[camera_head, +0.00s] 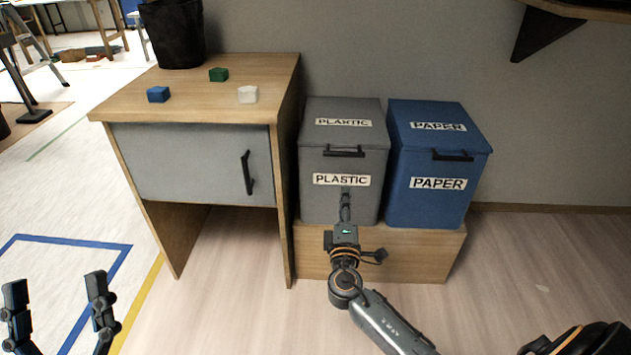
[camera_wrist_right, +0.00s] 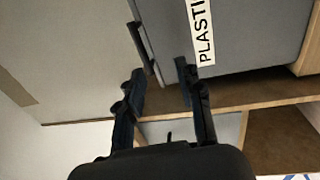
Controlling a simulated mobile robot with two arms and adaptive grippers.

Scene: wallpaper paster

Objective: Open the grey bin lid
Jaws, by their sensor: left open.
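The grey bin (camera_head: 343,203), labelled PLASTIC, stands against the wall with its grey lid (camera_head: 342,109) closed. A black handle (camera_head: 344,152) sits at the lid's front edge. My right gripper (camera_head: 345,192) is in front of the bin, below the handle and overlapping the PLASTIC label in the head view. In the right wrist view the right gripper (camera_wrist_right: 160,70) is open with its fingers apart. The handle (camera_wrist_right: 141,45) shows just beyond the fingertips there; I cannot tell whether they touch it. My left gripper (camera_head: 55,282) is open and empty at the lower left, far from the bin.
A blue PAPER bin (camera_head: 428,205) stands right beside the grey one, both on a low wooden plinth (camera_head: 430,262). A wooden cabinet (camera_head: 140,88) on the left carries a blue block (camera_head: 158,94), a green block (camera_head: 219,74), a white block (camera_head: 248,94) and a black container (camera_head: 173,35).

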